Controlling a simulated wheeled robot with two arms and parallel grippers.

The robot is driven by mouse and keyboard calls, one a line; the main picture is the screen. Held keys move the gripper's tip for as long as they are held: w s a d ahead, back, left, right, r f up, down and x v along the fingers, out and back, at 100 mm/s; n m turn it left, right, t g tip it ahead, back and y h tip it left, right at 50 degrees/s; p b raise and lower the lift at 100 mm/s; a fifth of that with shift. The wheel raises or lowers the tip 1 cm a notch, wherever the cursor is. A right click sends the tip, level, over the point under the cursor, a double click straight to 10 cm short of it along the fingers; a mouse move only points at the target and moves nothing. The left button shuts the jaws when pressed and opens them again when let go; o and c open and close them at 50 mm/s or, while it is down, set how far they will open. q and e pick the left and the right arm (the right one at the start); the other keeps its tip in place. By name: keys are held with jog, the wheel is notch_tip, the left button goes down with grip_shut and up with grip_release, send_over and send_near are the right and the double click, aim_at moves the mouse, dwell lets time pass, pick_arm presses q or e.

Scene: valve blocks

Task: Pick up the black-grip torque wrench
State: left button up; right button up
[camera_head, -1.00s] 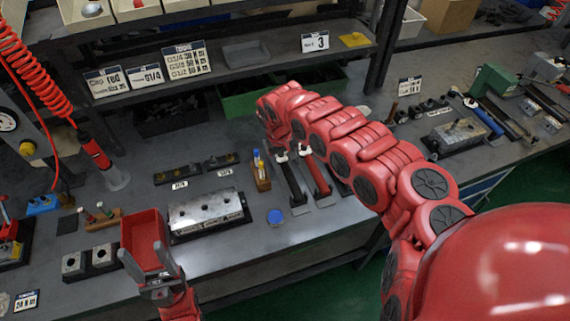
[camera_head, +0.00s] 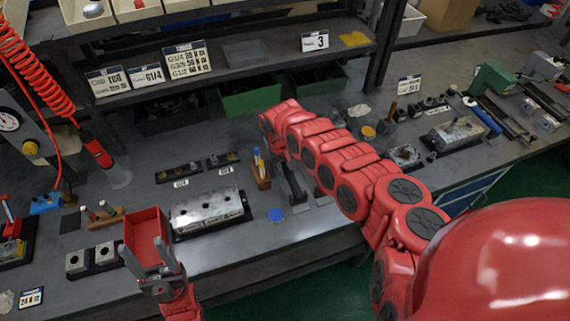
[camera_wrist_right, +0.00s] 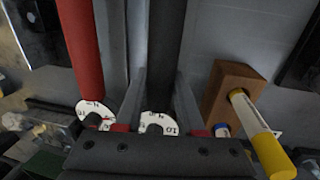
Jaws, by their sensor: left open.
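The black-grip torque wrench (camera_head: 292,184) lies on the bench left of my right arm, partly covered by it in the head view. In the right wrist view its black grip (camera_wrist_right: 167,40) runs up between the two grey fingers of my right gripper (camera_wrist_right: 161,75). These fingers stand apart beside it; I cannot tell whether they touch it. A red-grip wrench (camera_wrist_right: 80,45) lies to its left there, and a white dial (camera_wrist_right: 158,124) shows near the gripper's base. My left gripper (camera_head: 147,250) is open and empty in front of a red bin. My right gripper is hidden in the head view.
A wooden block (camera_head: 262,176) with markers stands close beside the black-grip wrench; it also shows in the right wrist view (camera_wrist_right: 226,92). A valve block (camera_head: 207,208), a blue cap (camera_head: 276,215) and the red bin (camera_head: 146,234) are to the left. Shelves (camera_head: 215,75) overhang the back.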

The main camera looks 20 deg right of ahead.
grip_shut()
dwell(0.9)
